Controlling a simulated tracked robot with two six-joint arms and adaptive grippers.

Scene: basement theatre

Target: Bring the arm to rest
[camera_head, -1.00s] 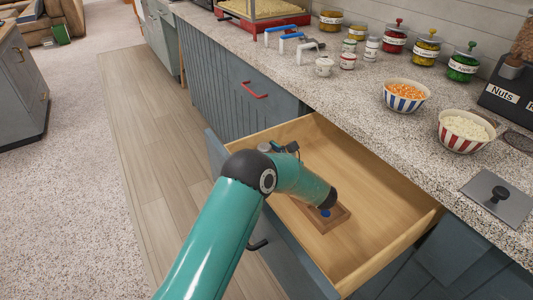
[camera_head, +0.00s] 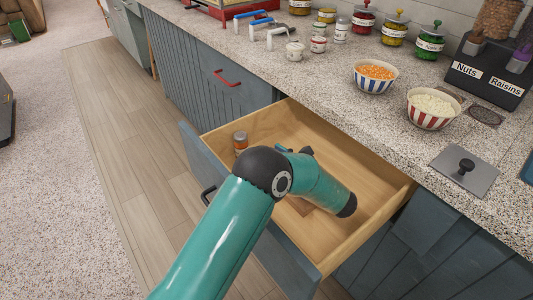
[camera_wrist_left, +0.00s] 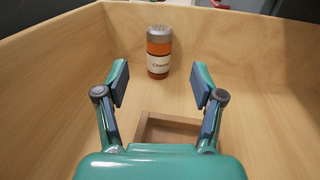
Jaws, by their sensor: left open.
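My left arm (camera_head: 222,228), teal with dark joints, reaches over an open wooden drawer (camera_head: 378,190). My left gripper (camera_wrist_left: 160,84) is open in the left wrist view, with nothing between its fingers. Beyond the fingertips, an orange shaker (camera_wrist_left: 159,52) with a grey lid and a pale label stands upright in the drawer. A small wooden holder (camera_wrist_left: 172,130) lies on the drawer floor close to the gripper. In the head view my arm hides most of the holder. My right gripper is not in view.
The drawer walls surround the gripper. The speckled counter (camera_head: 400,135) beside it carries a blue-striped bowl (camera_head: 375,82), a red-striped bowl (camera_head: 432,115), a grey plate with a knob (camera_head: 464,172) and several jars. The floor (camera_head: 100,165) at left is clear.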

